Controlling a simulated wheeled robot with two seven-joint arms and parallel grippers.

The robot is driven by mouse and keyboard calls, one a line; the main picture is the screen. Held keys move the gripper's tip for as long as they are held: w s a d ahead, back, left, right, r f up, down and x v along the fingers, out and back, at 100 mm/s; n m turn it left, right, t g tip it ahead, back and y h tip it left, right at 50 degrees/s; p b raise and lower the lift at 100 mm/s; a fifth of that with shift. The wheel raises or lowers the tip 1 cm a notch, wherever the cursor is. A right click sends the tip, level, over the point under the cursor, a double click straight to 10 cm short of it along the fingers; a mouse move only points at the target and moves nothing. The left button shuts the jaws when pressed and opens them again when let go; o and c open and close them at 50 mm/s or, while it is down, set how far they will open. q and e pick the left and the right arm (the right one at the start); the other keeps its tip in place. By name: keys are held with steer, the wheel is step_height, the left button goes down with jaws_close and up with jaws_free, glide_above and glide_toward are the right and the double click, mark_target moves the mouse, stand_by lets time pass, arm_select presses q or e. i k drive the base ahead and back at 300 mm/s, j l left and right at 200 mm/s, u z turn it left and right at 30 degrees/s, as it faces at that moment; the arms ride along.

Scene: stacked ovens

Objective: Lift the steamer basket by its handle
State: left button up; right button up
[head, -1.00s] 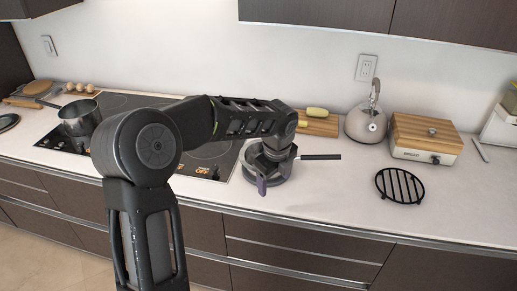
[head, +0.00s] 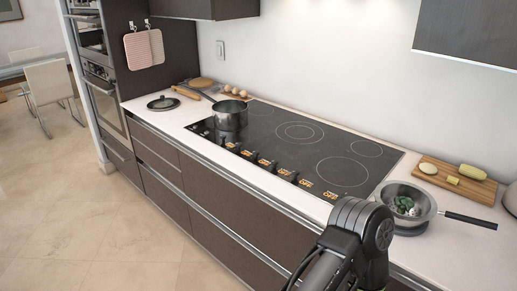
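A round metal basket (head: 428,213) with a long black handle (head: 470,220) pointing right is on the counter at the right, beside the cooktop. A metal saucepan (head: 229,117) with a long handle stands on the far left of the cooktop. One of my arms rises from the bottom right edge in front of the basket. Neither gripper shows in this view.
The black cooktop (head: 290,140) has a row of knobs along its front. A board (head: 457,183) with corn lies behind the basket. Eggs, a rolling pin and a pot lid (head: 163,103) sit at the far left. Open floor (head: 120,235) lies left of the cabinets.

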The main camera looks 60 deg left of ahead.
mark_target(425, 208)
steer(key=i, duration=0.45)
steer(key=u, duration=2.5)
steer(key=l, duration=0.05)
